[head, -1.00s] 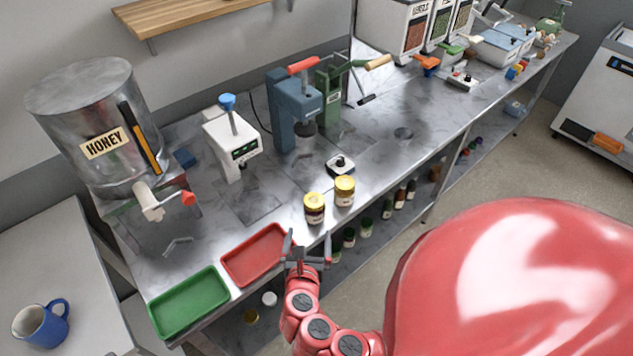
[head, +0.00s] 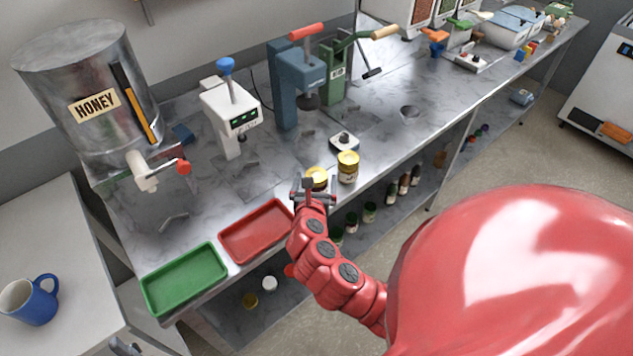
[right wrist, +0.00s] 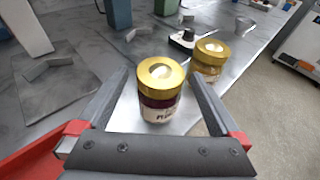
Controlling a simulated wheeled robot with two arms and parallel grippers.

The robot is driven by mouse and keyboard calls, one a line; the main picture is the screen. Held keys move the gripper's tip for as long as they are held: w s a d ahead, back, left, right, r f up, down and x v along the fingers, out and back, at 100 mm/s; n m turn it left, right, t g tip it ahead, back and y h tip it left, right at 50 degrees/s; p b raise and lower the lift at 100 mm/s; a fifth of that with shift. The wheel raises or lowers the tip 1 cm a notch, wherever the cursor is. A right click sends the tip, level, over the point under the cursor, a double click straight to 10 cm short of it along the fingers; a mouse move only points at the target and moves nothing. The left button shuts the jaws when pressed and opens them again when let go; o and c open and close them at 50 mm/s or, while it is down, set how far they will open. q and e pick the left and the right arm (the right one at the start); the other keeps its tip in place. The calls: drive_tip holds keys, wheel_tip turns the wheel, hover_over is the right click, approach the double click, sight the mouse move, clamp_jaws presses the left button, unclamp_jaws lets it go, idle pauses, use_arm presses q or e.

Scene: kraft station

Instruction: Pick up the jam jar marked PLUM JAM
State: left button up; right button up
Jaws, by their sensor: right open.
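Two jars with yellow lids stand side by side on the steel bench. The nearer jar (head: 317,175) is partly hidden by my right gripper (head: 313,191) in the head view. In the right wrist view this jar (right wrist: 159,93) shows dark contents and a white label, only partly readable. My right gripper (right wrist: 159,78) is open, with one finger on each side of the near jar; I cannot tell whether either touches it. The other jar (head: 348,167) stands to its right, and farther back in the right wrist view (right wrist: 208,58). My left gripper is not in view.
A red tray (head: 226,245) and a green tray (head: 150,297) lie left of my right gripper. A small black-knobbed device (head: 344,142) stands behind the jars. A blue press (head: 284,90), white machine (head: 219,120) and honey tank (head: 70,75) stand farther back.

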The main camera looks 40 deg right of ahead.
sight(317, 171)
drive_tip(key=p+x, duration=0.1)
drive_tip(key=x, duration=0.3)
drive_tip(key=shift+r+p, duration=0.1)
drive_tip(key=shift+p, duration=0.25)
drive_tip(key=shift+w+d+f, duration=0.25)
drive_tip(key=shift+w+d, duration=0.05)
drive_tip(key=shift+w, duration=0.05)
clamp_jaws()
